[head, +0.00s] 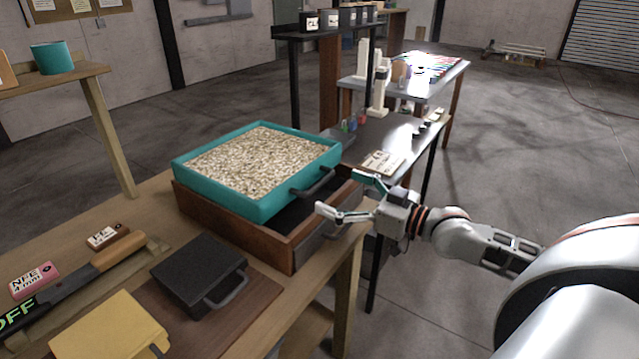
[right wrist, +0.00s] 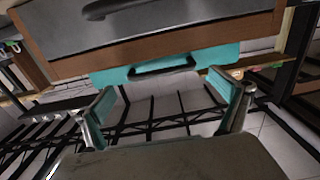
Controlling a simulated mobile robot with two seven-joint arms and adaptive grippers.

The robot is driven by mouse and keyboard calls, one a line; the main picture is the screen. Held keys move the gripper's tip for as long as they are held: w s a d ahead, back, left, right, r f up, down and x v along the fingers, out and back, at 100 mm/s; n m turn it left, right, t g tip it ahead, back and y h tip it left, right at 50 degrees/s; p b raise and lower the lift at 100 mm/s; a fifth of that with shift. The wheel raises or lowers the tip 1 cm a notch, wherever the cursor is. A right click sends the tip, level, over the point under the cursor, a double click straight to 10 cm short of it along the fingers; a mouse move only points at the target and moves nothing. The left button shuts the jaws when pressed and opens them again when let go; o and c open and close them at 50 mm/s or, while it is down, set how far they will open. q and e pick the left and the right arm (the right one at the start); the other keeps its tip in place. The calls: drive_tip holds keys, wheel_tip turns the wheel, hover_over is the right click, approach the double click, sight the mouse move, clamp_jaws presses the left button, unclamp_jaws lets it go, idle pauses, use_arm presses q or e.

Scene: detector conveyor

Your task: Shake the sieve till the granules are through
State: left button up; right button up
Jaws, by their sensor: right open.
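The teal square sieve (head: 224,188) is heaped with pale granules (head: 256,158) and rests over a brown wooden box (head: 238,232). Its dark handle (head: 314,182) sticks out on the right side. My right gripper (head: 338,190) is open and empty, just right of that handle, with its fingers pointing towards it. In the right wrist view, the handle (right wrist: 163,66) and the teal sieve wall (right wrist: 110,78) show beyond the open fingers (right wrist: 162,92), apart from them. The inside of the box is mostly hidden under the sieve. My left gripper is not in view.
On the workbench (head: 140,200) lie a black box with a handle (head: 198,272), a yellow folder-like item (head: 108,332), a pink labelled block (head: 34,281) and a wooden-handled tool (head: 118,255). A side table (head: 400,135) stands behind the gripper.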

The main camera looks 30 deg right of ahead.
sight(321, 181)
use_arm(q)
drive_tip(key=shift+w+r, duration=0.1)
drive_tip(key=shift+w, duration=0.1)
use_arm(e)
drive_tip(key=shift+x, duration=2.6)
